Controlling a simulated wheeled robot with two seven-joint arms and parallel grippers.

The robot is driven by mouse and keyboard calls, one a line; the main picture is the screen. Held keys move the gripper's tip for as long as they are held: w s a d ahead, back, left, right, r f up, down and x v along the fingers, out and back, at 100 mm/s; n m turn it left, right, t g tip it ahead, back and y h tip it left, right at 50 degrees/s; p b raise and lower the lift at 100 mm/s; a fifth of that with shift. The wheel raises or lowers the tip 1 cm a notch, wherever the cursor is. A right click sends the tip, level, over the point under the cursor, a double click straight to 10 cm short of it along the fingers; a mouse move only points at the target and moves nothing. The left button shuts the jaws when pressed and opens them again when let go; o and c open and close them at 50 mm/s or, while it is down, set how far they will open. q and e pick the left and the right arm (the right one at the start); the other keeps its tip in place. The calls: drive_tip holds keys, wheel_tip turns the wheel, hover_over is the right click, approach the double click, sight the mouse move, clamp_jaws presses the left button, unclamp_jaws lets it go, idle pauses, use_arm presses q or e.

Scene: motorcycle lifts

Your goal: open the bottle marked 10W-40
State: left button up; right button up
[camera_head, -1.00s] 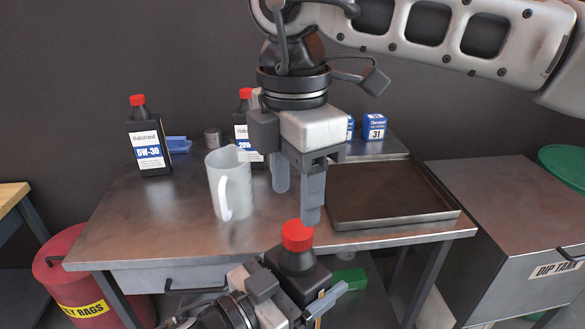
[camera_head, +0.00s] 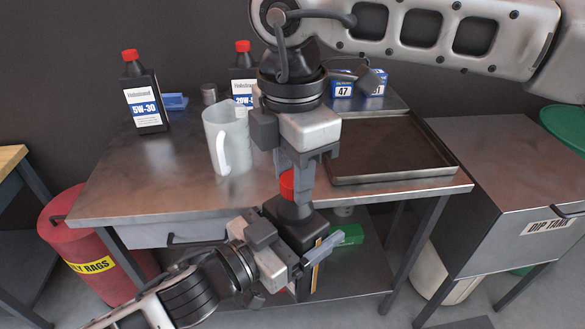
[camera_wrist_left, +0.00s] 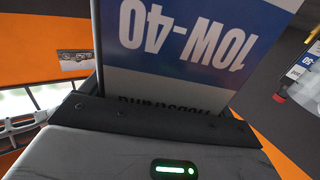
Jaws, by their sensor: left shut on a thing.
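The bottle marked 10W-40 (camera_head: 298,221) is dark with a red cap (camera_head: 287,186), held roughly upright in front of the bench edge. Its blue and white label (camera_wrist_left: 195,38) shows upside down and close in the left wrist view. My left gripper (camera_head: 293,246) is shut on the bottle's body. My right gripper (camera_head: 293,183) points down from above, its fingers at the red cap. One finger stands at the cap's right side; the other is partly hidden, so I cannot tell whether they grip it.
A 5W-30 bottle (camera_head: 146,103), a second red-capped bottle (camera_head: 243,87), a white jug (camera_head: 222,145) and a metal tray (camera_head: 390,155) stand on the bench (camera_head: 125,185). A red rag bin (camera_head: 80,225) is at left, a dip tank (camera_head: 500,170) at right.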

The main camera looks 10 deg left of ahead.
drive_tip(key=n, duration=0.9)
drive_tip(key=shift+n, duration=0.4)
drive_tip(key=n, duration=0.4)
drive_tip(key=shift+d+r+n, duration=0.1)
drive_tip(key=shift+d+n, duration=0.05)
drive_tip(key=shift+n, duration=0.25)
drive_tip(key=n, duration=1.2)
drive_tip(key=shift+w+d+n, duration=0.1)
drive_tip(key=shift+w+n, duration=0.05)
drive_tip(key=shift+n, duration=0.15)
drive_tip(key=n, duration=0.7)
drive_tip(key=shift+w+n, duration=0.15)
drive_tip(key=shift+n, duration=0.15)
drive_tip(key=n, duration=0.7)
drive_tip(key=shift+w+r, duration=0.1)
drive_tip(key=n, duration=0.5)
drive_tip(key=shift+a+n, duration=0.2)
drive_tip(key=shift+n, duration=0.1)
drive_tip(key=n, duration=0.6)
drive_tip(key=shift+n, duration=0.3)
drive_tip(key=shift+r, duration=0.15)
